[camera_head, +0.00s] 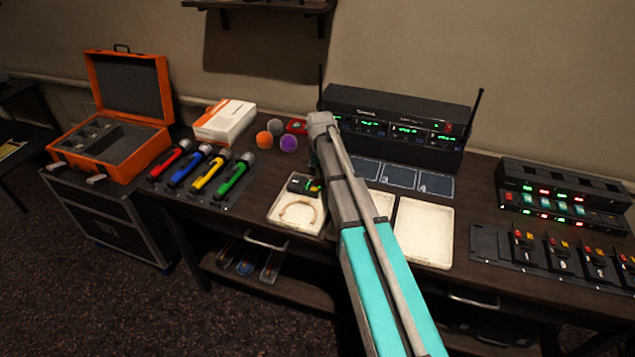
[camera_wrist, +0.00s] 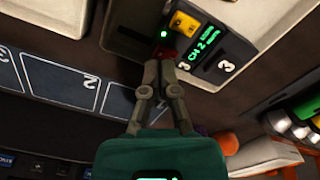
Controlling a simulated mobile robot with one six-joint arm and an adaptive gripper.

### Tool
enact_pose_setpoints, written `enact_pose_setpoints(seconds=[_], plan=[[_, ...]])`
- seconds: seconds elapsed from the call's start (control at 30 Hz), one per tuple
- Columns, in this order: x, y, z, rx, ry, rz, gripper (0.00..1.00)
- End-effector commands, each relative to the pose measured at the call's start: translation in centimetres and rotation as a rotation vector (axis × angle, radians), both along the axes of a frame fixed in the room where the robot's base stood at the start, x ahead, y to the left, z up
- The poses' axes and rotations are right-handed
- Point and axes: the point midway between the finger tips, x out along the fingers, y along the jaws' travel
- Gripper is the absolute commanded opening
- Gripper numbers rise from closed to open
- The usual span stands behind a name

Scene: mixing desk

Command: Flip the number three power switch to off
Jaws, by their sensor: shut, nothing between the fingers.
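In the wrist view a dark pack (camera_wrist: 212,50) marked "3", with "CH 2" in green text and a yellow part, lies in a pale tray (camera_wrist: 135,20). A small red part (camera_wrist: 168,52), perhaps its power switch, and a lit green light (camera_wrist: 164,34) are at the pack's near edge. My gripper (camera_wrist: 162,64) is shut and empty, its fingertips at the red part; I cannot tell if they touch it. In the head view the pack (camera_head: 300,184) lies in the left tray (camera_head: 284,222) above a tan loop; my arm hides my gripper there.
Right of my arm stands an empty tray (camera_head: 424,234). The black receiver (camera_head: 392,120) with antennas is behind the numbered mat (camera_head: 400,177). Colored microphones (camera_head: 205,172) lie to the left. A charger rack (camera_head: 560,195) and several numbered packs (camera_head: 560,255) stand right.

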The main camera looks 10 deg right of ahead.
Motion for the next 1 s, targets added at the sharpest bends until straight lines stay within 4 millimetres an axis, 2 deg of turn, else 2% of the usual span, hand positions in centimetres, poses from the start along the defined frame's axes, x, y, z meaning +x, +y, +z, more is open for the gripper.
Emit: enact_pose_setpoints(seconds=[1.0], plan=[[0.0, -0.1, -1.1, 0.000, 0.000, -0.001, 0.00]])
